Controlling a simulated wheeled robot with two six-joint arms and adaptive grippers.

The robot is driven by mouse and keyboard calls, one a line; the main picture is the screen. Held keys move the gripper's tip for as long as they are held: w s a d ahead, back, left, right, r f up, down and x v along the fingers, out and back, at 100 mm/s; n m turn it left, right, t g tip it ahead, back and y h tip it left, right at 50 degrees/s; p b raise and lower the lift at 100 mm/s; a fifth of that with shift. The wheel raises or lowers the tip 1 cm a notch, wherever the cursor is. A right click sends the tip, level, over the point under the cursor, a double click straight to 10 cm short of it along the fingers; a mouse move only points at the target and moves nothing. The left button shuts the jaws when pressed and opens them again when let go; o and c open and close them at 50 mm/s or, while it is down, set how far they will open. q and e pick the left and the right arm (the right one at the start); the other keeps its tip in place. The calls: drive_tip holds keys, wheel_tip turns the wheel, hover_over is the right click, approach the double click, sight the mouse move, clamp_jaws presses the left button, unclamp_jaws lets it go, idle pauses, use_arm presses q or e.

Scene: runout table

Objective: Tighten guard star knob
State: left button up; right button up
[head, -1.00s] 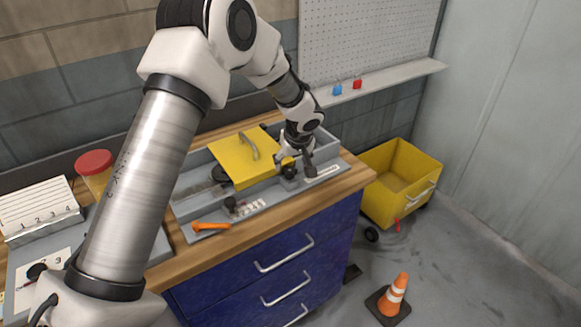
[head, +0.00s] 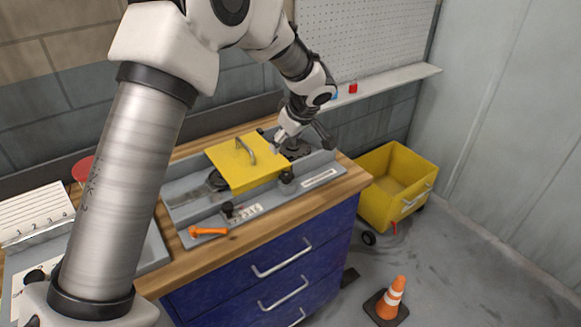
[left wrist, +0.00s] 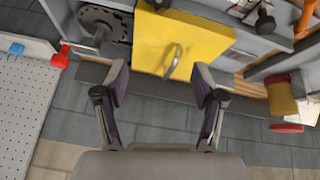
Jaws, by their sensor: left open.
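The yellow guard (head: 232,170) with its grey handle (head: 243,150) lies closed over the grey runout bed (head: 190,207). A black knob (head: 286,177) stands at the guard's front right corner. A second black knob (head: 228,209) stands further left on the front rail. My left gripper (head: 300,143) is open and empty, above the bed's back right part, behind the front right knob and apart from it. In the left wrist view its spread fingers (left wrist: 162,75) face the guard (left wrist: 185,35) and handle (left wrist: 173,62). A dark knob top shows at that view's upper edge.
A dark round disc (left wrist: 105,22) sits beside the guard. An orange-handled tool (head: 208,231) lies at the front edge. A red padlock (head: 353,88) is on the back shelf. A yellow bin (head: 375,207) and an orange cone (head: 396,290) stand on the floor at right.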

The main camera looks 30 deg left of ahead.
use_arm(q)
drive_tip(key=w+n+y+p, duration=0.2)
drive_tip(key=m+g+y+p, duration=0.1)
drive_tip(key=m+y+p, duration=0.1)
drive_tip(key=p, duration=0.2)
approach(287, 175)
drive_tip(key=p+x, duration=0.3)
drive_tip(key=x, duration=0.4)
drive_tip(key=shift+w+a+f, duration=0.1)
drive_tip(key=shift+a+f, duration=0.05)
drive_tip(key=shift+a, duration=0.15)
drive_tip(key=shift+w+a+f, duration=0.1)
drive_tip(key=shift+a+f, duration=0.1)
drive_tip(key=shift+f, duration=0.15)
drive_tip(key=shift+c, duration=0.6)
drive_tip(key=c, duration=1)
